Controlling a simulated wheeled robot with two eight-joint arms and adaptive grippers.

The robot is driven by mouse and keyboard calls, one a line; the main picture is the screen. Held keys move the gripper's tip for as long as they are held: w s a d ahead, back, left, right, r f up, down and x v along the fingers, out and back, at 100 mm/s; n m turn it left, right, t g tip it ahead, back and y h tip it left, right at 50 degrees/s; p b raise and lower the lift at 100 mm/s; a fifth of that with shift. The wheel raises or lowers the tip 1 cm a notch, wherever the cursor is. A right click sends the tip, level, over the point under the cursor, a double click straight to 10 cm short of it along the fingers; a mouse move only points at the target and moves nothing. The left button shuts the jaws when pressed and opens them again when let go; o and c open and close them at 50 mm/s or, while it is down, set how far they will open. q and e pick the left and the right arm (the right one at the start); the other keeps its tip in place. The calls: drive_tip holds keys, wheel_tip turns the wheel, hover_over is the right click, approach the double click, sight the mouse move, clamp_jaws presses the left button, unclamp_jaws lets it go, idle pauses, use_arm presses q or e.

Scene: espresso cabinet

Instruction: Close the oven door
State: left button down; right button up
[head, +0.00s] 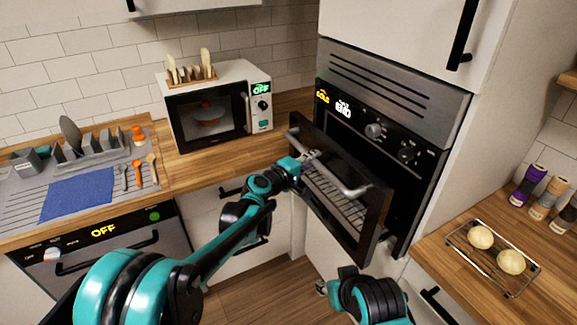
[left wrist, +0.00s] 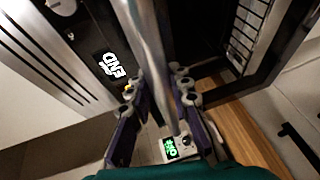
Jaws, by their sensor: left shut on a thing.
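The oven (head: 376,130) is built into the tall white cabinet. Its dark glass door (head: 376,225) stands partly open, tilted out from the oven front, with a wire rack visible through the glass. A metal bar handle (head: 350,188) runs across the door. My left gripper (head: 303,162) is shut on the handle near its left end. In the left wrist view the handle (left wrist: 150,55) passes between the fingers of my left gripper (left wrist: 160,90).
A microwave (head: 207,110) stands on the wooden counter left of the oven. A dish rack (head: 95,150) and a blue cloth (head: 78,193) are at the far left. A wire tray (head: 505,272) with two buns and several spice jars (head: 547,197) are on the right counter.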

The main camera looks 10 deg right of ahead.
sight(333, 157)
use_arm(q)
drive_tip(key=w+d+p, duration=0.1)
drive_tip(key=w+d, duration=0.3)
drive_tip(key=d, duration=0.8)
drive_tip(key=shift+d+p, duration=0.2)
drive_tip(key=shift+p, duration=0.1)
drive_tip(key=c, duration=1.4)
unclamp_jaws()
drive_tip(key=shift+d, duration=0.1)
drive_tip(key=shift+o, duration=0.2)
drive_tip(key=shift+d, duration=0.1)
drive_tip(key=v, duration=1.2)
